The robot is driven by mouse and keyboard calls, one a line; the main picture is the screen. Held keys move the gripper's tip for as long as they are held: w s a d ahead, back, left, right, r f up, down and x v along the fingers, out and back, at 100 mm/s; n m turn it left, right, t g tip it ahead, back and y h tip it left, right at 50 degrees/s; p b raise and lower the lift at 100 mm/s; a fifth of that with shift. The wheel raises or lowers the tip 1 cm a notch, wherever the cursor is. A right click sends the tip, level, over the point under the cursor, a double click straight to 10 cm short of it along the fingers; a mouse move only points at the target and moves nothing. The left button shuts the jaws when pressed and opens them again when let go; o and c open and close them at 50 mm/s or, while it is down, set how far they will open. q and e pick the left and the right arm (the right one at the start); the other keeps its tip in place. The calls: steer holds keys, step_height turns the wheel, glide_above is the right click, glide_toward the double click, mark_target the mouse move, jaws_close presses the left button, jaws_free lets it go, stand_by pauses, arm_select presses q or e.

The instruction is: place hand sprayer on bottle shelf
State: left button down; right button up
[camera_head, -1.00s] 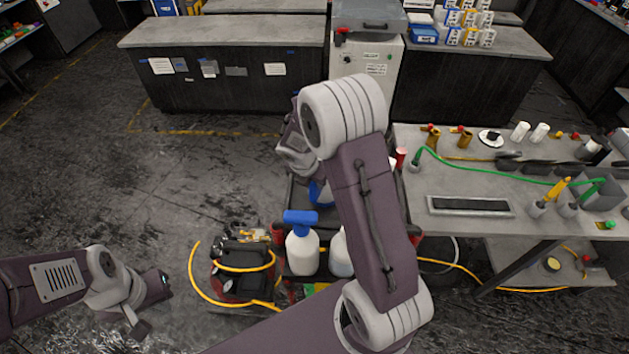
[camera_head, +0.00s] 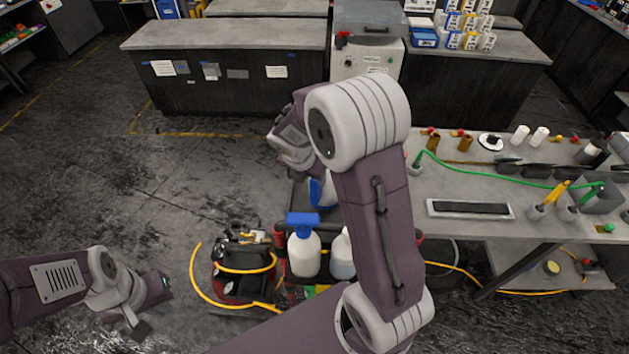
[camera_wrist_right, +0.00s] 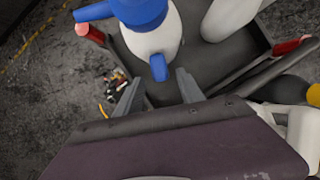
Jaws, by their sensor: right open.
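In the right wrist view a hand sprayer (camera_wrist_right: 152,42) with a blue head and white body stands in a dark tray-like shelf (camera_wrist_right: 215,62). My right gripper (camera_wrist_right: 157,92) is open, its fingers apart just short of the sprayer, with the blue trigger near the gap. In the head view my right arm hides that gripper; a blue and white item (camera_head: 321,192) shows partly beside the arm. Another blue-headed white sprayer (camera_head: 304,252) stands at the cart's front, with a white bottle (camera_head: 343,256) beside it. My left gripper (camera_head: 137,318) is over the floor at lower left, its jaws unclear.
A red and black compressor (camera_head: 240,268) with a yellow hose is on the floor left of the cart. A grey workbench (camera_head: 465,180) with tools and a green hose is at the right. Counters stand at the back. Floor at the left is clear.

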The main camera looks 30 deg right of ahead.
steer(key=v, duration=0.6)
